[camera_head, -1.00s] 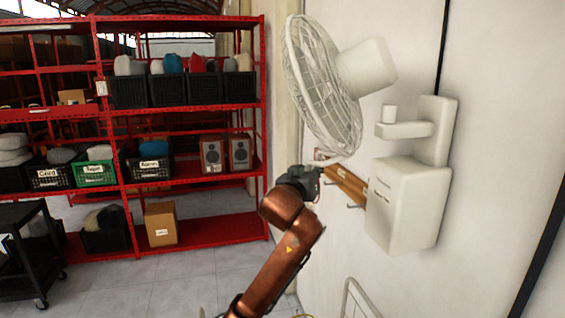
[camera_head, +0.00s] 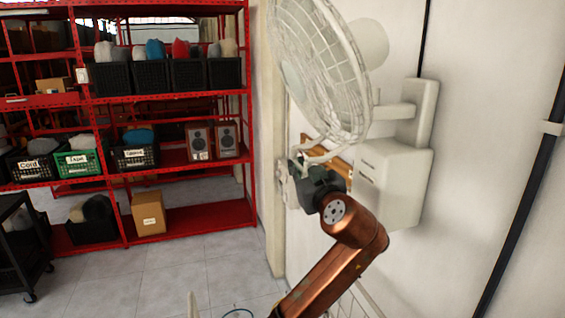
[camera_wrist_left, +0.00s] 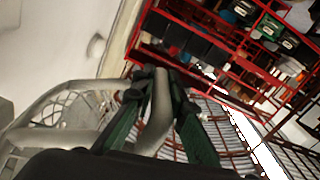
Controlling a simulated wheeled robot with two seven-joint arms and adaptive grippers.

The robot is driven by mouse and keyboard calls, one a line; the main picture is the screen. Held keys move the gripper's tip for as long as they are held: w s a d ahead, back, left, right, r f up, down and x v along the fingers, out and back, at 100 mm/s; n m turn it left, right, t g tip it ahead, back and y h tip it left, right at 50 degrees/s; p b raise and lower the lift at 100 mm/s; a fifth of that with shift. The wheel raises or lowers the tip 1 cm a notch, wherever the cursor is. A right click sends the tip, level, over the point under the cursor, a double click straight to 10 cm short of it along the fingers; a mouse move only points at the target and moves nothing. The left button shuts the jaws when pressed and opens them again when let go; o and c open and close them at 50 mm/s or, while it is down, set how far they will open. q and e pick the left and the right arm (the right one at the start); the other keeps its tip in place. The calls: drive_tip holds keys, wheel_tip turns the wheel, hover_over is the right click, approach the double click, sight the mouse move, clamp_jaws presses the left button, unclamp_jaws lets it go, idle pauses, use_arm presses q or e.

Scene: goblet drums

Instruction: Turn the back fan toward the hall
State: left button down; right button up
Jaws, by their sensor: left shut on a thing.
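The white wall fan (camera_head: 325,65) has a round wire cage, a motor housing behind it and an arm to a wall bracket (camera_head: 420,108). Its cage faces left and partly toward me. My left gripper (camera_head: 300,163), at the end of a copper-coloured arm, is at the cage's lower rim. In the left wrist view, its dark green fingers (camera_wrist_left: 155,95) are shut on a pale curved bar (camera_wrist_left: 158,125), which seems to be a handle on the fan's rim. Part of the cage (camera_wrist_left: 60,108) shows at left there. My right gripper is not in view.
A white box (camera_head: 395,180) is on the wall below the fan. A wooden hook board (camera_head: 338,170) is behind my gripper. Red shelves (camera_head: 190,225) with crates, speakers and a cardboard box (camera_head: 148,212) stand at left. A black cart (camera_head: 18,245) is at far left. Tiled floor between is clear.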

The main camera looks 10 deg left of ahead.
use_arm(q)
drive_tip(key=shift+s+d, duration=0.15)
drive_tip(key=shift+s, duration=0.1)
drive_tip(key=shift+y, duration=0.3)
drive_tip(key=c, duration=1.9)
unclamp_jaws()
drive_tip(key=shift+c, duration=0.2)
drive_tip(key=shift+s, duration=0.15)
drive_tip(key=v, duration=1.1)
drive_tip(key=shift+s+d, duration=0.15)
drive_tip(key=shift+s, duration=0.25)
drive_tip(key=shift+d, duration=0.1)
